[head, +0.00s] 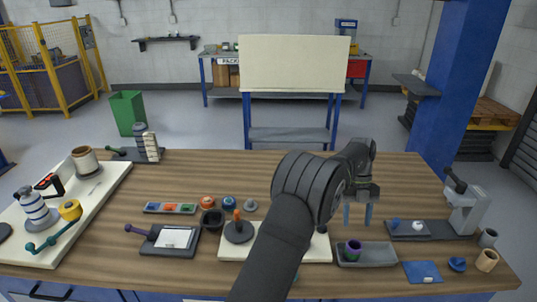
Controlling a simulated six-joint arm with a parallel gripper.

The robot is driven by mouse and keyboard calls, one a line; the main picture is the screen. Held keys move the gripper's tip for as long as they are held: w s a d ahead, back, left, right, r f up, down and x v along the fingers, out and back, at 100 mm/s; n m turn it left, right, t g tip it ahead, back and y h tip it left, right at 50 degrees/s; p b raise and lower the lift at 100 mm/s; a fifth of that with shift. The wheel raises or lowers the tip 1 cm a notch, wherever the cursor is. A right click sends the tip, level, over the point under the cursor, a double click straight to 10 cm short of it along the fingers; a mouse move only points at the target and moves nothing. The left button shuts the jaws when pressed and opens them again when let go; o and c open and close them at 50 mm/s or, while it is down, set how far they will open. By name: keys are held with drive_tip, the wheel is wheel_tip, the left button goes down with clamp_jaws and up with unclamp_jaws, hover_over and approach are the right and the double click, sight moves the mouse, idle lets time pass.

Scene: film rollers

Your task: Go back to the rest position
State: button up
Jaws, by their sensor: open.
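My dark arm reaches up from the bottom centre and covers part of a pale board (316,250). Below the gripper, a grey tray (378,258) holds a purple cup-like roller (352,250). The fingertips look to be above the table and apart from the tray.
Right of my gripper stand a grey press-like device (466,207) and a dark plate (429,236). A blue mat (422,272) lies at the front right. A clipboard-like block (170,241) and a white board (97,205) are left. The table's back middle is clear.

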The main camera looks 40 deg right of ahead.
sight(355, 252)
drive_tip(key=x, duration=1.1)
drive_tip(key=shift+a+f, duration=0.1)
drive_tip(key=shift+f, duration=0.05)
wheel_tip(355, 252, up, 2)
drive_tip(key=shift+r, duration=0.9)
